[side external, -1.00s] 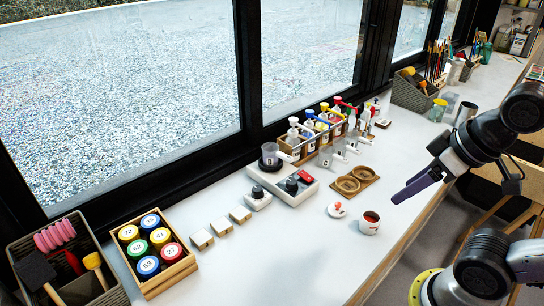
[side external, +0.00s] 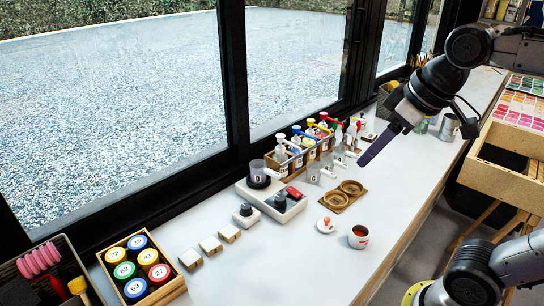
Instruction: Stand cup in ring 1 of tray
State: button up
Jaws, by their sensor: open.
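A small wooden tray (side external: 342,195) with two round rings lies on the white counter; both rings look empty, and I cannot read ring numbers. Several small clear cups with white handles stand just behind it, one of them here (side external: 314,174). A white cup (side external: 358,241) with dark red contents stands near the counter's front edge. My gripper (side external: 364,161) has purple fingers and points down and left, above the counter behind and right of the tray. It is open and holds nothing visible; its fingers overlap in this view.
A wooden rack of pump bottles (side external: 300,158) stands behind the clear cups. A white lid with a red knob (side external: 325,225) lies in front. Small wooden blocks (side external: 211,245) and a crate of coloured jars (side external: 139,270) are at left.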

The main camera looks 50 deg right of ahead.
jog(key=w+r+g, duration=0.1)
jog(key=w+r, duration=0.1)
jog(key=w, duration=0.9)
jog(key=g, duration=0.4)
send_over(273, 172)
notch_tip(273, 172, down, 17)
jog(key=shift+f, duration=0.1)
jog(key=shift+s+f, duration=0.1)
jog(key=shift+f, duration=3.05)
grip_shut()
jog(key=shift+r, duration=0.2)
